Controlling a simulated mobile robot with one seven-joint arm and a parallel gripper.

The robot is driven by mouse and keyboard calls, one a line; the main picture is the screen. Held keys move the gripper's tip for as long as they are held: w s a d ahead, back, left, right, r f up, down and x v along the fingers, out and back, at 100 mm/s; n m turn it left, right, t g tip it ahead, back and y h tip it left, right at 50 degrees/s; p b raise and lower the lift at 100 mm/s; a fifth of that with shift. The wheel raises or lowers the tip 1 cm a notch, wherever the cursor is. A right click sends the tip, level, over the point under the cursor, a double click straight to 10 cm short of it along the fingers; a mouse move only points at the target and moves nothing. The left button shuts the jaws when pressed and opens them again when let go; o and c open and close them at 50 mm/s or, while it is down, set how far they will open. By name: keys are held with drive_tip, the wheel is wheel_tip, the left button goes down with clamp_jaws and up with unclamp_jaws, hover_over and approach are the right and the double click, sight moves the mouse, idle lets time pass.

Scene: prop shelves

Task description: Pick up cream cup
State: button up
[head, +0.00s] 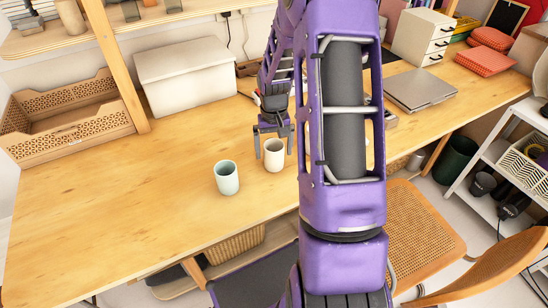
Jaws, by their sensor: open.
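The cream cup (274,158) stands upright on the wooden desk, near the middle of the head view. My gripper (273,146) is open, with its fingers pointing down at the cup. One finger shows at the cup's left side and the other at its right, near the rim. I cannot tell whether either finger touches the cup. A pale green cup (227,180) stands upright on the desk just to the left and nearer the front edge, apart from the cream cup.
A white box (187,78) and a perforated wooden crate (75,137) stand at the back left. A closed laptop (420,90) and a white drawer unit (421,38) are at the right. A wicker chair (424,225) stands in front. The desk's left front is clear.

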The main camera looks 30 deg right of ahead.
drive_tip(key=shift+f, duration=0.65)
drive_tip(key=shift+r, duration=0.1)
drive_tip(key=c, duration=1.4)
